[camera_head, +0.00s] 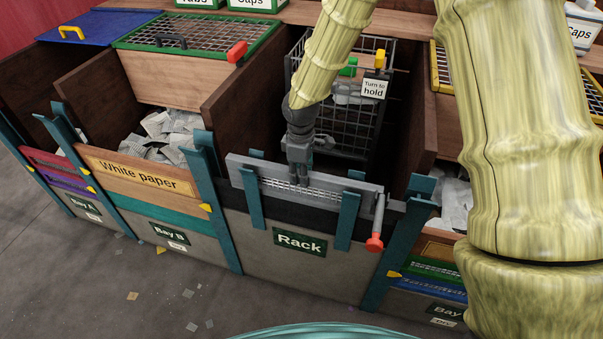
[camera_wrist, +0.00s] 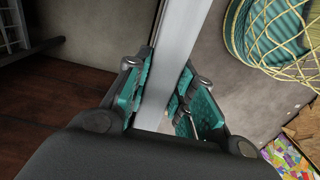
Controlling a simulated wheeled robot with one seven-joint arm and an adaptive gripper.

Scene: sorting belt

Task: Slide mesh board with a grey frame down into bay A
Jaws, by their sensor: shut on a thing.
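The mesh board with a grey frame (camera_head: 347,187) stands upright in the slots of the Rack, between its teal posts. My gripper (camera_head: 299,181) is over its top edge, left of the board's middle. In the wrist view my gripper (camera_wrist: 160,108) has its teal pads on both sides of the grey frame (camera_wrist: 178,42), shut on it. Bay A (camera_head: 83,206) is at the far left, with teal posts and red and purple boards across its front.
Bay B (camera_head: 175,235) lies between Bay A and the Rack (camera_head: 299,242), with a "White paper" board (camera_head: 140,174) across its front. A wire cage (camera_head: 343,118) stands behind the Rack. A red-tipped handle (camera_head: 375,242) hangs at the board's right. The floor in front is mostly clear.

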